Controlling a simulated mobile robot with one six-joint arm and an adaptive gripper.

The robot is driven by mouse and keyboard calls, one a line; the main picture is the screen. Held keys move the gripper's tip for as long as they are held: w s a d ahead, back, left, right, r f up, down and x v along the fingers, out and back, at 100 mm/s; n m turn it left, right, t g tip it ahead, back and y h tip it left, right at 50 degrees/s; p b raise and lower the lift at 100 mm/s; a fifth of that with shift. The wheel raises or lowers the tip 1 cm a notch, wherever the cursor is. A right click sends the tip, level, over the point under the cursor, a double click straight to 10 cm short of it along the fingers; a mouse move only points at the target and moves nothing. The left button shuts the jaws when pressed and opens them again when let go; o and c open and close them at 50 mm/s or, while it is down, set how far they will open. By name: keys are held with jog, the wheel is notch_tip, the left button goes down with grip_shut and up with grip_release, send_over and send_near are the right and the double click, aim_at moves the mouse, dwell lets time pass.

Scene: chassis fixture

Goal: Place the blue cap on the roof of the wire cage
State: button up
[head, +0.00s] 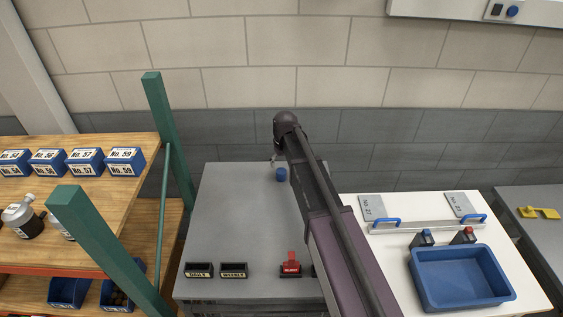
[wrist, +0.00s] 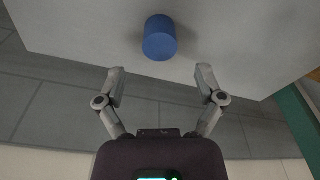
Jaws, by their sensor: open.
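The blue cap (head: 281,174) is a small blue cylinder near the back edge of the grey cabinet top. In the wrist view the cap (wrist: 160,38) stands on the grey surface, ahead of my gripper (wrist: 160,72) and roughly centred between its fingers. My gripper is open and empty, with a visible gap between the fingertips and the cap. In the head view my gripper (head: 275,159) is mostly hidden by my arm, just beyond the cap. I cannot make out a wire cage in either view.
A green-posted shelf (head: 160,130) with blue bins stands left. A white table (head: 360,240) with a blue tub (head: 420,300) stands right. The cabinet's middle is clear.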

aim_at(283, 174)
jog(key=shift+s+d+r+p, duration=0.1)
jog(key=shift+s+r+p, duration=0.1)
jog(key=shift+r+p, duration=1.2)
jog(key=shift+s+d+r+p, duration=0.1)
jog(key=shift+s+r+p, duration=0.05)
jog(key=shift+r+p, duration=1.25)
jog(key=shift+r, duration=0.1)
jog(key=s+d+m, duration=0.2)
jog(key=s+d, duration=0.5)
jog(key=s, duration=0.4)
jog(key=s+d+m+g, duration=0.1)
jog(key=s+d+m, duration=0.1)
jog(key=s+d, duration=0.6)
jog(key=s, duration=0.4)
jog(key=shift+s+d+m+h, duration=0.15)
jog(key=shift+d+m+h, duration=0.1)
jog(key=shift+m+h, duration=0.05)
